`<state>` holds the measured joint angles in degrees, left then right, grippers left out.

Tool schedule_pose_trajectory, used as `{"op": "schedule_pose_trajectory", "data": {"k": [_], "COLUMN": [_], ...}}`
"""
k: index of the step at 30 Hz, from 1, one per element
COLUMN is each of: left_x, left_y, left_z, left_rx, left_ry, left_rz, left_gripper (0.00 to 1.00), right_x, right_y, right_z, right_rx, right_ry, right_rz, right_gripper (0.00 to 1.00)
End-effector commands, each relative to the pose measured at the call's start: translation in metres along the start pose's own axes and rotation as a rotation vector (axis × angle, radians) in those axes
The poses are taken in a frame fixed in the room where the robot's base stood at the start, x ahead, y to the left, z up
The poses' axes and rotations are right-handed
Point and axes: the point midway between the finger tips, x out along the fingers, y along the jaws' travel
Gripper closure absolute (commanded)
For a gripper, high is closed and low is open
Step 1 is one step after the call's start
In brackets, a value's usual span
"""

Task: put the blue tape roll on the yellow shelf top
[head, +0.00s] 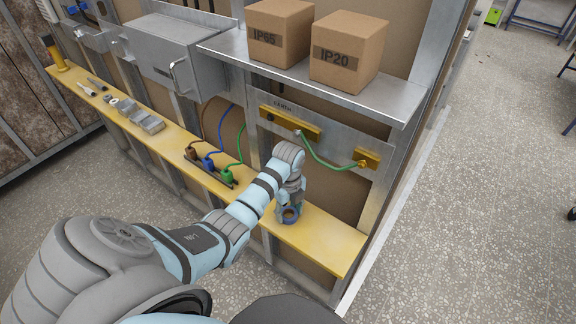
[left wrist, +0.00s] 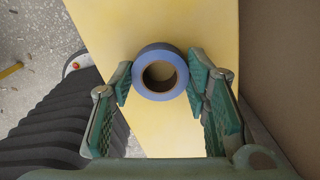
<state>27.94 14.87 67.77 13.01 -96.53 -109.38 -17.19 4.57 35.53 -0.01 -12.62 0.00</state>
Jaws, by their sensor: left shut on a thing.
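The blue tape roll (head: 290,214) is at my left gripper (head: 288,207), over the right part of the yellow shelf top (head: 325,240). In the left wrist view the blue tape roll (left wrist: 160,51) sits between the two green-padded fingers of my left gripper (left wrist: 160,78), which is shut on it. The roll's brown core faces the camera. The yellow shelf top (left wrist: 160,140) fills the background behind it. I cannot tell whether the roll touches the shelf or is just above it. My right gripper is not in view.
Two cardboard boxes, IP65 (head: 278,35) and IP20 (head: 347,50), stand on a metal shelf (head: 300,83) above. Brown, blue and green wires (head: 240,145) run to connectors (head: 208,165) left of the gripper. Small metal parts (head: 140,118) lie farther left. The shelf's right end is clear.

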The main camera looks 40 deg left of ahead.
Motion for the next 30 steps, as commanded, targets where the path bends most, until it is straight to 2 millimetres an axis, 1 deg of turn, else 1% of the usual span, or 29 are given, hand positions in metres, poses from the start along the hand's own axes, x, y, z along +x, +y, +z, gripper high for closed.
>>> {"op": "schedule_pose_trajectory", "data": {"k": [3, 4, 6, 7, 15, 17, 20, 24, 27, 30], "left_x": [0.002, 0.002, 0.001, 0.001, 0.001, -0.002, -0.018, -0.051, -0.068, -0.076], "left_y": [0.0, 0.0, 0.0, 0.0, 0.0, 0.0, -0.001, -0.001, -0.001, 0.0], "left_z": [0.0, 0.0, 0.0, 0.0, 0.0, 0.0, 0.0, 0.001, 0.001, 0.0], "left_rx": [0.0, 0.0, 0.0, 0.0, 0.0, 0.0, 0.0, 0.0, -0.001, 0.0], "left_ry": [0.0, 0.0, 0.0, 0.0, 0.0, 0.0, 0.0, -0.001, -0.001, 0.0], "left_rz": [0.001, 0.001, 0.0, 0.0, 0.0, 0.0, -0.002, -0.003, -0.003, -0.001], "left_gripper": [0.81, 0.53, 0.41, 0.37, 0.37, 0.37, 0.37, 0.37, 0.37, 0.37], "right_x": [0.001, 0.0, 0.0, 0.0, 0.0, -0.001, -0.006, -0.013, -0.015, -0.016], "right_y": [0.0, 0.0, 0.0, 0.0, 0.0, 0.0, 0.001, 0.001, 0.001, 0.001], "right_z": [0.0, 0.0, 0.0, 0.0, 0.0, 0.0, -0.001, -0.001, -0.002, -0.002], "right_rx": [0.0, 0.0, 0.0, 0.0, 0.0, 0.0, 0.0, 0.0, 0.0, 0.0], "right_ry": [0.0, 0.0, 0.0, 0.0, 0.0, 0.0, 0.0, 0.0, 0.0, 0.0], "right_rz": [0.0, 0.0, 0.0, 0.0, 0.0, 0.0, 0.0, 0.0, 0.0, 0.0], "right_gripper": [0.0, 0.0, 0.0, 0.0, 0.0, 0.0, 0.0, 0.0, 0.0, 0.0]}}
